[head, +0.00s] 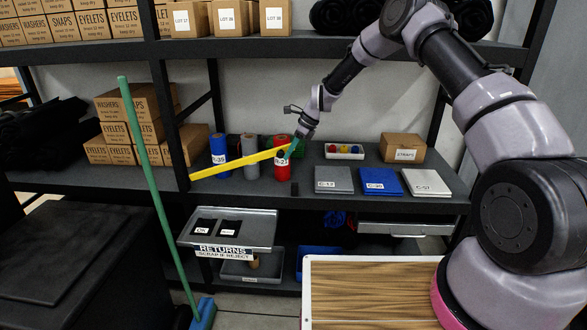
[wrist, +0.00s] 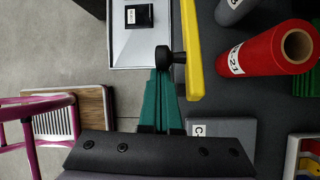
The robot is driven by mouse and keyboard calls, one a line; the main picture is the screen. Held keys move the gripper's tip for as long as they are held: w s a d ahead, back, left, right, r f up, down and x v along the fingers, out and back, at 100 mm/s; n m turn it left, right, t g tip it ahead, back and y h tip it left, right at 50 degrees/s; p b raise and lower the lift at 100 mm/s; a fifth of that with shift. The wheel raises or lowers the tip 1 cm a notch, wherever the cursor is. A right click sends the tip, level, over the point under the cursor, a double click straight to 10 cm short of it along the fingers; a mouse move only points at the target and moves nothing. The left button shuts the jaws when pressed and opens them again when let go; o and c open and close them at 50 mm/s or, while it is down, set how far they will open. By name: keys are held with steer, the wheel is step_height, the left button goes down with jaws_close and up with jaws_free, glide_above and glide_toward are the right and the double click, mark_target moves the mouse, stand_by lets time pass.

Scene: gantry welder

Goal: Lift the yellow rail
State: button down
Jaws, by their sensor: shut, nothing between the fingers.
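The yellow rail (head: 235,163) is a long bar in front of the rolls on the middle shelf. It slopes up from its left end at the shelf's front edge to its right end by my gripper. In the wrist view the rail (wrist: 193,50) runs along the right of my fingers, with a black round knob (wrist: 163,58) on a short stem at its side. My gripper (head: 288,154) has teal fingers. They are shut together and empty in the wrist view (wrist: 161,76), with the tips at the knob. I cannot tell whether they touch it.
A red roll (head: 282,163), a grey roll (head: 250,158) and a blue roll (head: 218,149) stand behind the rail. Flat boxes, one blue (head: 380,180), lie to the right. A grey returns tray (head: 260,229) sits below. A green-handled broom (head: 150,175) leans at the left.

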steer(key=a+r, duration=0.1)
steer(key=r, duration=0.1)
steer(key=a+r, duration=0.1)
steer(key=r, duration=0.1)
steer(key=a+r, duration=0.1)
steer(key=r, duration=0.1)
stand_by(0.4)
